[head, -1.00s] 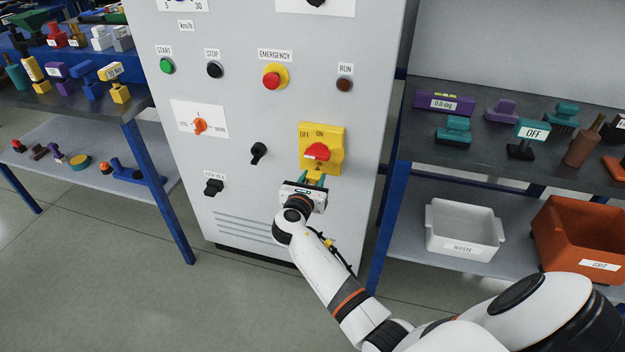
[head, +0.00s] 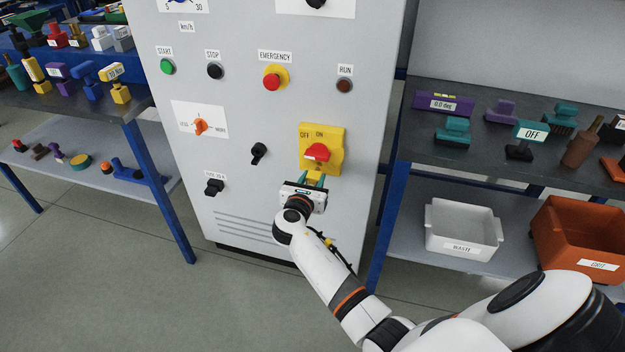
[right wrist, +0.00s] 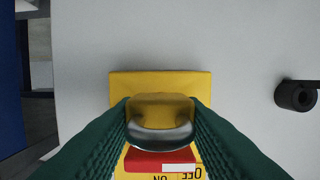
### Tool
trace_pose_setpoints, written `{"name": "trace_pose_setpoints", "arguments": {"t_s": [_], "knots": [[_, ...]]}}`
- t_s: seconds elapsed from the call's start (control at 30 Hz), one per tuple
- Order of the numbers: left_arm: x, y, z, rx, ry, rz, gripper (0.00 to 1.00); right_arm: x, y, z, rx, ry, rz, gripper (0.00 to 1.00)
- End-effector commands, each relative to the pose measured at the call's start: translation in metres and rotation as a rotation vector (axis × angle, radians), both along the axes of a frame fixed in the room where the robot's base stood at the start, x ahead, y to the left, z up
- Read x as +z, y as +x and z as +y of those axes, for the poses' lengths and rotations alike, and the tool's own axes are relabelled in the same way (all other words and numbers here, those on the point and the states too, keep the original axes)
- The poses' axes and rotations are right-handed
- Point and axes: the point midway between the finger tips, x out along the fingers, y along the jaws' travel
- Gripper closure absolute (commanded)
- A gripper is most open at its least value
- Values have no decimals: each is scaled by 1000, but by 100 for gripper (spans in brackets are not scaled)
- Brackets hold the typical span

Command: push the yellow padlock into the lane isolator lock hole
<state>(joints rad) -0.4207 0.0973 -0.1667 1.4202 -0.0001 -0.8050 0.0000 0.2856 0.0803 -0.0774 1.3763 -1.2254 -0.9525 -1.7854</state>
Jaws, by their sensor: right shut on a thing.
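The lane isolator is a yellow plate (head: 335,137) with a red handle (head: 317,152) and OFF and ON marks, on the front of the grey cabinet. My right gripper (head: 316,180) is at the plate's lower edge. In the right wrist view its green fingers (right wrist: 160,122) are shut on the yellow padlock (right wrist: 160,106), whose grey metal part (right wrist: 160,134) shows toward the red handle (right wrist: 150,160). The padlock is in front of the plate (right wrist: 120,84). The lock hole is hidden, and I cannot tell whether the padlock is in it. My left gripper is not in view.
A black selector (head: 258,153) and a black knob (head: 213,187) are left of the isolator. The emergency button (head: 272,80) is above. A right shelf (head: 410,140) holds teal and purple parts, with a white waste bin (head: 460,230) and an orange bin (head: 575,235) below.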

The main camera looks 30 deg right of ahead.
Motion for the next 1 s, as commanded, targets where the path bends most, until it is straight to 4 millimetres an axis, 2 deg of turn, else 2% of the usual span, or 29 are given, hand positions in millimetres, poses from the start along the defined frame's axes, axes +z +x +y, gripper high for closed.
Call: {"name": "trace_pose_setpoints", "arguments": {"t_s": [1.0], "knots": [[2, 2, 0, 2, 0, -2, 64, 0, 16, -18, 0, -1, -1, 100]]}}
